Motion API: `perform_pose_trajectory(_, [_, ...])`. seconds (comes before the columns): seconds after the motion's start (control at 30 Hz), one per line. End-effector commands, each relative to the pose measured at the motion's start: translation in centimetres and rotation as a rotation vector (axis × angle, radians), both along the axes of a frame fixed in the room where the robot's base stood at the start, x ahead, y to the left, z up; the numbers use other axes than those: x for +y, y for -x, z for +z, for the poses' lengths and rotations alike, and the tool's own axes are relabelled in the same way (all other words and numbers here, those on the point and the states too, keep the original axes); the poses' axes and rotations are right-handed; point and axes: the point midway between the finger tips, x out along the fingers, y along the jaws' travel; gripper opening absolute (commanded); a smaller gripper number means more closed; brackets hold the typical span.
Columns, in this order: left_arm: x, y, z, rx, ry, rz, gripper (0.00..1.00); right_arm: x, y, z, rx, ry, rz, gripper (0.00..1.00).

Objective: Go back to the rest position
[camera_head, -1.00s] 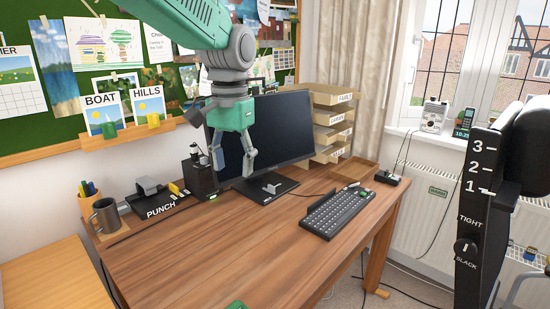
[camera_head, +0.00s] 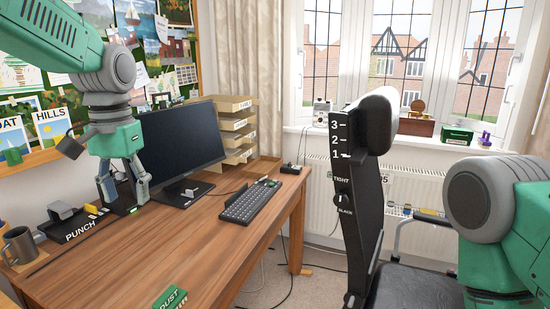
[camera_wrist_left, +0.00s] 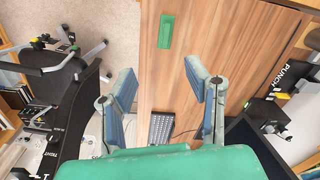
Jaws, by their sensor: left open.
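My left gripper (camera_head: 126,198) hangs with its fingers pointing down above the back left of the wooden desk (camera_head: 225,240), left of the monitor. In the left wrist view its two fingers (camera_wrist_left: 158,78) stand wide apart with nothing between them. My left arm comes in from the upper left. The green and grey links of my right arm show at the right edge of the head view. The right gripper is out of the picture.
A monitor (camera_head: 183,145), keyboard (camera_head: 250,201), hole punch (camera_head: 70,217), mug (camera_head: 20,246) and green duster (camera_head: 170,298) are on the desk. A black chair (camera_head: 363,200) stands to the right. The desk's front middle is clear.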

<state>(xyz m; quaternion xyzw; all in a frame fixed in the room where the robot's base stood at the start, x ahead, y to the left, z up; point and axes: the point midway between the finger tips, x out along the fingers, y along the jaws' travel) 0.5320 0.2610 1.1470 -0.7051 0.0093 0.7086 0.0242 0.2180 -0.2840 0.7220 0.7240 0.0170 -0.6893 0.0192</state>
Motion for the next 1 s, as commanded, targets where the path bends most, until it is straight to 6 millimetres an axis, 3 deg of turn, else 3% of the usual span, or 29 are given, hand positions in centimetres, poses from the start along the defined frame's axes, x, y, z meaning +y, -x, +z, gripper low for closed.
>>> perform_pose_trajectory(0.37, [1.0, 0.1, -8.8, 0.004, 0.018, -0.002, 0.43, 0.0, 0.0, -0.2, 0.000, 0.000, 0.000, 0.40])
perform_pose_trajectory(0.57, [0.2, 1.5, -15.4, -0.002, 0.019, -0.003, 0.43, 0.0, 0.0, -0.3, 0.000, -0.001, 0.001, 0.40])
perform_pose_trajectory(0.67, [-0.1, 2.9, -20.0, -0.001, 0.019, -0.004, 0.43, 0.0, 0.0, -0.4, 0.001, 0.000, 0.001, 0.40])
perform_pose_trajectory(0.77, [-0.1, 5.7, -26.0, 0.002, 0.021, -0.004, 0.43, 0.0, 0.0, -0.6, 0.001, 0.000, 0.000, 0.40])
perform_pose_trajectory(0.87, [0.2, 10.2, -32.4, 0.001, 0.025, -0.003, 0.43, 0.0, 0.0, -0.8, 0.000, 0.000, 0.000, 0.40])
perform_pose_trajectory(1.0, [0.9, 18.3, -39.4, -0.009, 0.027, 0.001, 0.43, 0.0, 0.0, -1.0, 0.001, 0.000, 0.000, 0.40])
